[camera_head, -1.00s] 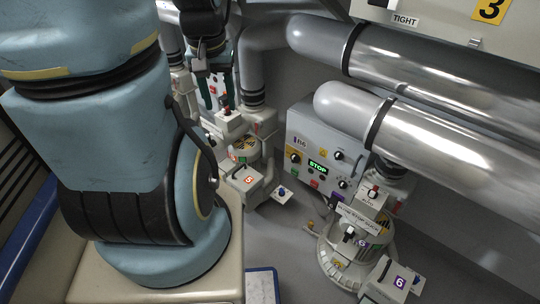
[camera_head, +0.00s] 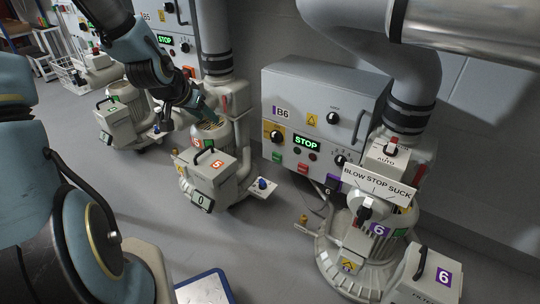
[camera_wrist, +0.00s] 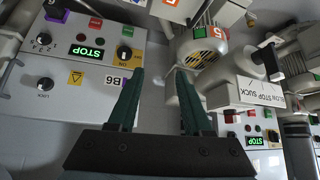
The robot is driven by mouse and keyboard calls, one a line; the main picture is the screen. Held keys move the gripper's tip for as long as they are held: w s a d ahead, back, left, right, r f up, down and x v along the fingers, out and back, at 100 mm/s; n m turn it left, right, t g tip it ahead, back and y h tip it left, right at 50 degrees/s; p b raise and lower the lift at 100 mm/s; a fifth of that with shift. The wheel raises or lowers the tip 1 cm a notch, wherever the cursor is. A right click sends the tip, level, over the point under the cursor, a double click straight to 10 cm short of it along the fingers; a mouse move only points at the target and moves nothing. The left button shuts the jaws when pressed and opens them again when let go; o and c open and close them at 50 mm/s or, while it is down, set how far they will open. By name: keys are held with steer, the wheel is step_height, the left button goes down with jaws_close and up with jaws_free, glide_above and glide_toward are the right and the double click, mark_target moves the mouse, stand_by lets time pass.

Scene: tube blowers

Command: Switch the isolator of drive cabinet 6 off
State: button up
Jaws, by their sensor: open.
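Drive cabinet B6 (camera_head: 350,92) is a grey box on the wall right of centre in the head view, with a green STOP display. Its isolator (camera_head: 277,136) is a black knob on a yellow plate at the panel's left side. In the wrist view cabinet B6 (camera_wrist: 75,125) appears rotated at the left, and the isolator (camera_wrist: 124,52) lies ahead of the left finger, beside an ON label. The handle's exact angle is too small to tell. My gripper (camera_wrist: 160,85) is open and empty, with dark green fingers. In the head view my gripper (camera_head: 205,110) is left of B6, apart from the isolator.
Blower 6 (camera_head: 365,255) with its BLOW STOP SUCK sign (camera_head: 378,184) stands in front of B6's right side. Blower 5 (camera_head: 207,175) stands left of B6, close below my gripper. A large grey pipe (camera_head: 400,55) runs at the right. Bare floor lies between the blowers.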

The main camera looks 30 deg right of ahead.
mark_target(273, 134)
steer(key=w+d+f+m+h+b, duration=0.1)
steer(key=w+d+f+h+b, duration=0.1)
steer(key=d+f+b, duration=0.4)
steer(key=w+d+f+t+h+b, duration=0.1)
steer(key=w+d+f+h+b, duration=0.1)
steer(key=d+f+b, duration=0.3)
steer(key=w+d+f+m+h+b, duration=0.1)
steer(key=w+d+f+h+b, duration=0.1)
steer(key=d+f+b, duration=0.4)
steer(key=shift+d+f+m+b, duration=0.15)
steer(key=shift+d+f+b, duration=0.05)
steer(key=shift+d+b, duration=1.15)
steer(key=shift+d+f+m+b, duration=0.15)
steer(key=shift+d+b, duration=1.15)
steer(key=shift+w+d+f, duration=0.1)
steer(key=shift+w+d, duration=0.15)
steer(key=shift+d, duration=0.25)
steer(key=shift+c, duration=0.2)
jaws_close()
